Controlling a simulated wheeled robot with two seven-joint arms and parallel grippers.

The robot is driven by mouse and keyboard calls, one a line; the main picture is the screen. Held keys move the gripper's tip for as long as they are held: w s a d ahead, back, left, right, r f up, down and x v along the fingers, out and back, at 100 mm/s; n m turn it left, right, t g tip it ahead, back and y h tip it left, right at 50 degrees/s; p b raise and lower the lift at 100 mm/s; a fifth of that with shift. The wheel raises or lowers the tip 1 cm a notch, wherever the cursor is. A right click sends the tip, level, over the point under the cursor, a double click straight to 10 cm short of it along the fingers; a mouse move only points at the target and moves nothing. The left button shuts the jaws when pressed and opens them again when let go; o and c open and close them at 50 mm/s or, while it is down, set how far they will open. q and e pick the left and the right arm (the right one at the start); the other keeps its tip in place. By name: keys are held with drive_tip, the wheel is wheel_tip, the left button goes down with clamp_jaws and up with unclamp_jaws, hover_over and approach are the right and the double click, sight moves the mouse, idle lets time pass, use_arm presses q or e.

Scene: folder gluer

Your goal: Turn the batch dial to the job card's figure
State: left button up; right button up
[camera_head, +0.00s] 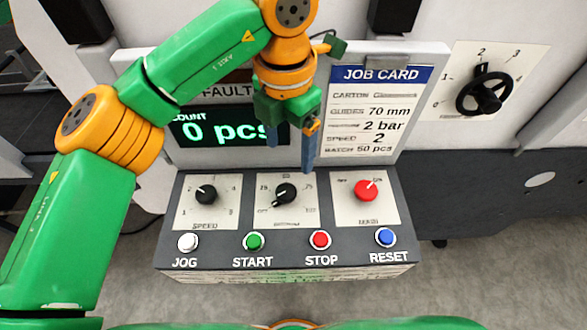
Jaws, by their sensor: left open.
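The batch dial (285,193) is the black middle knob on the console. Figures ring it, with 25 at left, 75 at right and a blurred figure at top. Its pale mark seems to point lower left, near the off label. The job card (375,115) reads batch 50 pcs. My left gripper (290,157) is open and empty, fingers pointing down above and behind the dial, apart from it. It partly hides the count display (215,131), which shows 0 pcs. My right gripper is out of view.
The speed dial (206,194) is left of the batch dial, and a red knob (366,190) is right. JOG (187,242), START (254,241), STOP (320,239) and RESET (385,236) buttons line the console's front. A black handwheel (485,94) is at upper right.

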use_arm(q)
drive_tip(key=p, duration=0.1)
hover_over(286, 192)
drive_tip(key=f, duration=0.5)
drive_tip(key=shift+s+a+f, duration=0.15)
drive_tip(key=shift+s+f, duration=0.15)
drive_tip(key=f, duration=0.2)
drive_tip(key=w+f+p, duration=0.1)
drive_tip(key=f, duration=0.1)
drive_tip(key=shift+d+f, duration=0.2)
drive_tip(key=shift+f, duration=0.05)
drive_tip(key=shift+s+f, duration=0.1)
drive_tip(key=shift+s, duration=0.05)
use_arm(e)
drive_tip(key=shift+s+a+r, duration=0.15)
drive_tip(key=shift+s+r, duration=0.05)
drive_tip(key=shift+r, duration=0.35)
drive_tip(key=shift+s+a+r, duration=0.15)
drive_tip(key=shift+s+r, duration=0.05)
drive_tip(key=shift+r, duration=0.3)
